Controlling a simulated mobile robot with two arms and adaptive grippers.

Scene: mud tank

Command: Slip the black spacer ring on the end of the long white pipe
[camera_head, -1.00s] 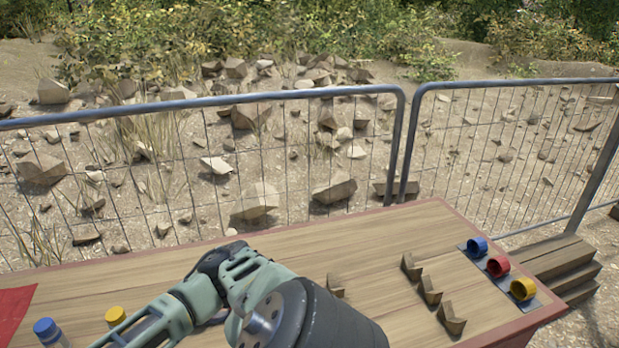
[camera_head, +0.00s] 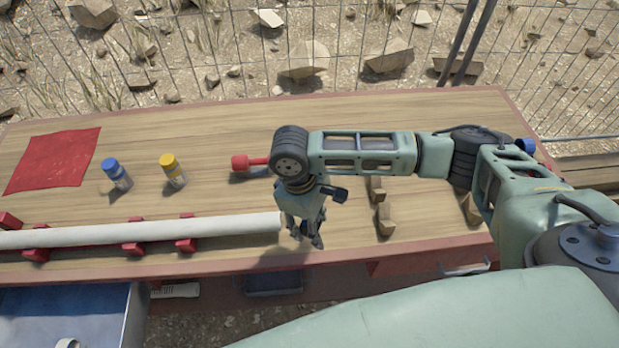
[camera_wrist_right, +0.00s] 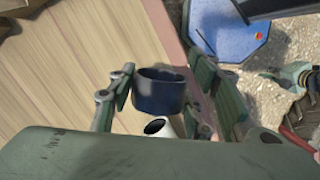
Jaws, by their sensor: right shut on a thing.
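The long white pipe (camera_head: 150,230) lies level on red supports along the front of the table, its right end at my right gripper. My right gripper (camera_head: 308,240) points down just right of that end. In the right wrist view the gripper (camera_wrist_right: 165,95) is shut on the spacer ring (camera_wrist_right: 160,92), which looks dark blue-black there. The open pipe end (camera_wrist_right: 158,126) shows just below the ring in that picture. The ring looks apart from the pipe or just at its mouth; I cannot tell if they touch. My left gripper is not in view.
A blue-capped bottle (camera_head: 117,175), a yellow-capped bottle (camera_head: 173,171) and a red-handled tool (camera_head: 248,162) stand or lie behind the pipe. A red cloth (camera_head: 55,160) is at left. Wooden blocks (camera_head: 384,218) are right of the gripper. An open drawer (camera_head: 70,315) is below.

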